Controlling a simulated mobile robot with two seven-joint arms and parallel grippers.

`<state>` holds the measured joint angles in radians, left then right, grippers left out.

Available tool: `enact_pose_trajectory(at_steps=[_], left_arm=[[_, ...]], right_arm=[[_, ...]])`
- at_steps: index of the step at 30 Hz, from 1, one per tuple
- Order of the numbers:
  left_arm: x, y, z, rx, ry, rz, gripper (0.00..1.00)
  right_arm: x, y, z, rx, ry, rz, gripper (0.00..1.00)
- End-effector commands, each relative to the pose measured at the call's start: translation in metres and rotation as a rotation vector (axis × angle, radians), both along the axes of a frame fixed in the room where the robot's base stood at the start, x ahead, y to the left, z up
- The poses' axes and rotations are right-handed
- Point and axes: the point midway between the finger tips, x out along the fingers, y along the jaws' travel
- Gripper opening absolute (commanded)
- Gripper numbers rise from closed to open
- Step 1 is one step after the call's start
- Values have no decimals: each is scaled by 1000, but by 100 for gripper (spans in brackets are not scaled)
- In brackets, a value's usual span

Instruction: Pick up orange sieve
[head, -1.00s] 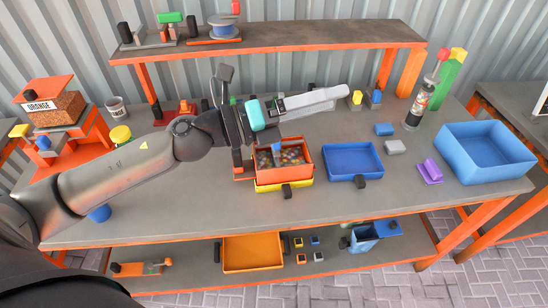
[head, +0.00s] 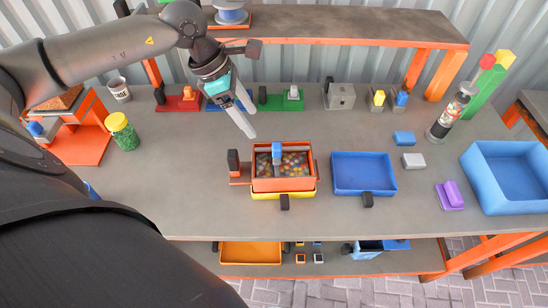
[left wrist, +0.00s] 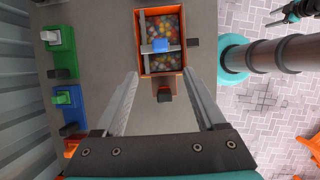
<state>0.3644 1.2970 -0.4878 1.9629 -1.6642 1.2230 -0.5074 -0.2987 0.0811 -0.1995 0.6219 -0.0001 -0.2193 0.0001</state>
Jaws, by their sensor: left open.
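The orange sieve (head: 252,182) is a box full of colored pellets, sitting on a yellow tray (head: 268,195) in the head view. Its black handle (head: 233,160) stands on an orange bracket at its left side. A blue block on a grey bar (head: 277,150) spans its top. My left gripper (head: 247,122) is open and empty, above and behind the handle. In the left wrist view, the sieve (left wrist: 144,48) lies beyond the fingertips (left wrist: 160,74), with its handle (left wrist: 165,94) between the fingers in the picture. A dark gripper-like part (left wrist: 290,12), possibly my right gripper, is at the upper right.
A blue tray (head: 363,190) stands right of the sieve. Red, blue and green fixtures (head: 280,100) line the back under a raised shelf (head: 350,28). A green-filled jar (head: 122,131) is at left, a large blue bin (head: 508,178) at right. The table left of the sieve is clear.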

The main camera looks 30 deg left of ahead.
Motion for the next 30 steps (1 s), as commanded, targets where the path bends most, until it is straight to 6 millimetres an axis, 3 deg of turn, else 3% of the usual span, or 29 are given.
enact_pose_trajectory(at_steps=[3, 9, 17, 30], left_arm=[[5, -10, -22, -5, 3, 0, 72], [12, -19, -51, -6, 1, 2, 72], [15, -25, -65, -4, 0, 1, 72], [27, -42, -106, -5, 0, 1, 72]], right_arm=[[-11, 0, 2, 0, 16, 0, 64], [-9, 0, 4, 0, 15, 0, 64], [-2, 1, 6, 1, 4, 0, 64], [-1, 2, 12, 2, 3, 0, 64]])
